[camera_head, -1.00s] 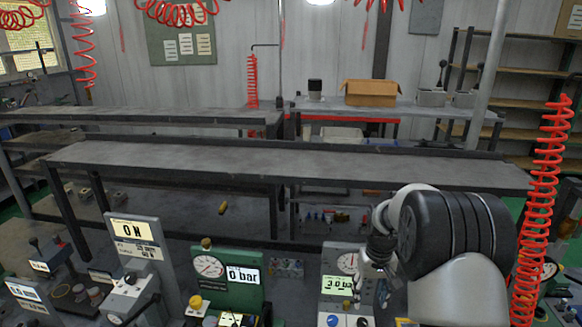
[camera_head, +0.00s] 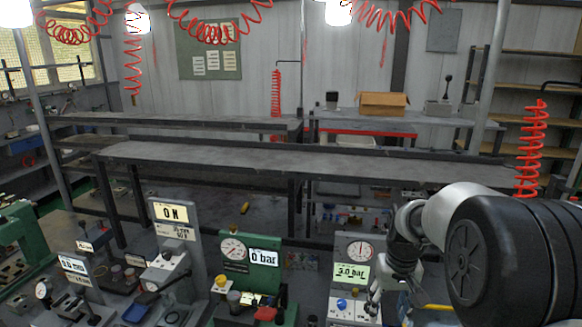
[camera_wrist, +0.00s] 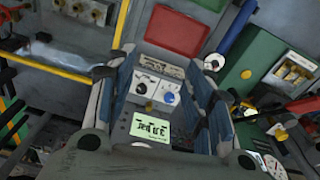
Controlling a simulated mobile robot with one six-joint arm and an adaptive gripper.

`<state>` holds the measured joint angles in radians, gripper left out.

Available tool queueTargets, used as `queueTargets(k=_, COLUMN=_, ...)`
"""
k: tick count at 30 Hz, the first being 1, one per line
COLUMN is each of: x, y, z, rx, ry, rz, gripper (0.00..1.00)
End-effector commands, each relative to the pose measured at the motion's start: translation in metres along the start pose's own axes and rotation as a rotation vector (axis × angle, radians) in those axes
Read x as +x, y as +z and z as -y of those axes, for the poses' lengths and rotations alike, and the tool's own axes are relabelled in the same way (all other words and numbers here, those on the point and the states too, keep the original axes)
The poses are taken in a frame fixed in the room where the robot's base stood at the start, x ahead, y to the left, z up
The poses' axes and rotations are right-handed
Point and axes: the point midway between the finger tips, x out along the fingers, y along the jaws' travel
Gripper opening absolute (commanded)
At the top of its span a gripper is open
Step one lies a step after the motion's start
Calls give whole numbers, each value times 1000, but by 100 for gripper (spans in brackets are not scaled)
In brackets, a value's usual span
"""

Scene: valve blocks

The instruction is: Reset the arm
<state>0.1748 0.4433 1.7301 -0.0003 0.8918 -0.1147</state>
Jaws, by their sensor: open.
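My arm reaches in from the right in the head view. My gripper (camera_head: 385,292) hangs at its end, close to the right side of a grey valve block (camera_head: 340,302) with a gauge and a green 3.0 bar display. In the wrist view my gripper (camera_wrist: 160,75) shows its two blue-grey fingers wide apart. Nothing is held between them.
Long grey benches (camera_head: 240,158) lie behind. Red coiled hoses (camera_head: 530,150) hang around. A yellow bar (camera_wrist: 121,22) passes near the gripper in the wrist view.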

Motion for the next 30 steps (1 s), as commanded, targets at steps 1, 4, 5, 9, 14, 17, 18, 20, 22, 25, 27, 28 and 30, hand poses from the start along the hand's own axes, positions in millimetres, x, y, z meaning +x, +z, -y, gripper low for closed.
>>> queueTargets(k=1, x=-14, y=8, z=4, rx=-4, ry=1, rz=-17, gripper=48)
queueTargets(k=4, x=-40, y=28, z=14, rx=-10, ry=3, rz=-49, gripper=48)
queueTargets(k=5, x=-48, y=36, z=18, rx=-12, ry=3, rz=-61, gripper=48)
queueTargets(k=9, x=-86, y=82, z=34, rx=-22, ry=4, rz=-120, gripper=48)
queueTargets(k=14, x=-112, y=144, z=49, rx=-33, ry=0, rz=-187, gripper=48)
queueTargets(k=17, x=-119, y=182, z=56, rx=-40, ry=-4, rz=-230, gripper=48)
queueTargets(k=18, x=-119, y=197, z=59, rx=-43, ry=-6, rz=-246, gripper=48)
queueTargets(k=20, x=-118, y=218, z=62, rx=-46, ry=-9, rz=-269, gripper=48)
queueTargets(k=22, x=-115, y=238, z=64, rx=-49, ry=-13, rz=-291, gripper=48)
queueTargets(k=25, x=-109, y=258, z=66, rx=-53, ry=-17, rz=-315, gripper=48)
queueTargets(k=27, x=-106, y=267, z=67, rx=-54, ry=-20, rz=-326, gripper=48)
queueTargets(k=28, x=-105, y=270, z=67, rx=-54, ry=-20, rz=-328, gripper=48)
queueTargets(k=30, x=-104, y=274, z=68, rx=-54, ry=-21, rz=-332, gripper=48)
